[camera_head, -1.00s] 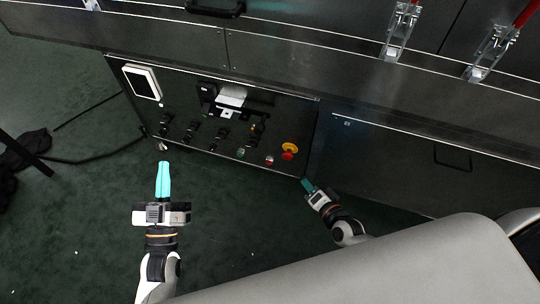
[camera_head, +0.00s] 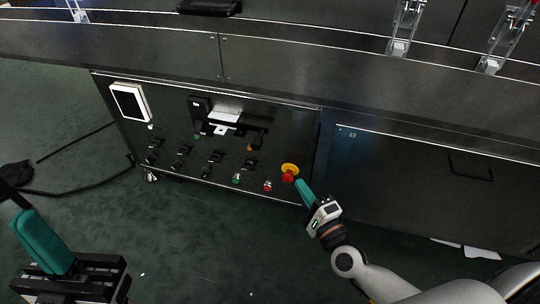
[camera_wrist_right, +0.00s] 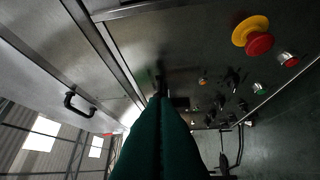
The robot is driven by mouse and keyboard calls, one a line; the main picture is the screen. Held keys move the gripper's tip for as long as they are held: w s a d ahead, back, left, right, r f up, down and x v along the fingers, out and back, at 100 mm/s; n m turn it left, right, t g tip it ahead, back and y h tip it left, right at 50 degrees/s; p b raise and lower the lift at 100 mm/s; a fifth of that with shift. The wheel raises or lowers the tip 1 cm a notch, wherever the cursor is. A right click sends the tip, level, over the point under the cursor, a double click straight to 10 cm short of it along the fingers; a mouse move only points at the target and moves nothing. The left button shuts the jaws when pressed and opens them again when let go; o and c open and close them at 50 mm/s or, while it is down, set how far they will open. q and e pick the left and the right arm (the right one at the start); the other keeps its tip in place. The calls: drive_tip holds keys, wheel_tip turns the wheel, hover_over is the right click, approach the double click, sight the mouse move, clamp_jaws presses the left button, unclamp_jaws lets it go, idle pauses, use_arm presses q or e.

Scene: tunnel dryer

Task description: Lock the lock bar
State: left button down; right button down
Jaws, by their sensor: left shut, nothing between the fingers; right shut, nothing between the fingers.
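Metal latches with clear or silvery frames stand on the dryer's front ledge; one (camera_head: 403,28) is at the upper right, and another (camera_head: 506,38), with red at its top, is further right. I cannot tell which part is the lock bar. My left gripper (camera_head: 28,218) is shut and empty at the lower left, over the floor and away from the latches. My right gripper (camera_head: 300,186) is shut and empty, low in front of the cabinet, well below the latches. Its green fingers fill the lower middle of the right wrist view (camera_wrist_right: 160,120).
A control panel (camera_head: 170,110) with several knobs spans the left cabinet. Its red emergency button on a yellow ring (camera_head: 289,171) appears close to my right fingertips; the wrist view shows it (camera_wrist_right: 255,38) apart from them. A black handle (camera_head: 470,166) is on the right door.

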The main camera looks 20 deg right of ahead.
drive_tip(key=w+a+r, duration=0.1)
drive_tip(key=w+a, duration=0.1)
drive_tip(key=w, duration=0.4)
drive_tip(key=w+a, duration=0.2)
drive_tip(key=w, duration=0.4)
drive_tip(key=shift+a+r, duration=0.35)
drive_tip(key=shift+a, duration=0.05)
drive_tip(key=shift+w, duration=0.1)
drive_tip(key=w+a, duration=0.3)
drive_tip(key=a, duration=0.2)
drive_tip(key=shift+w+a+p, duration=0.25)
drive_tip(key=shift+w+p, duration=0.05)
drive_tip(key=shift+w, duration=0.05)
drive_tip(key=shift+r, duration=0.1)
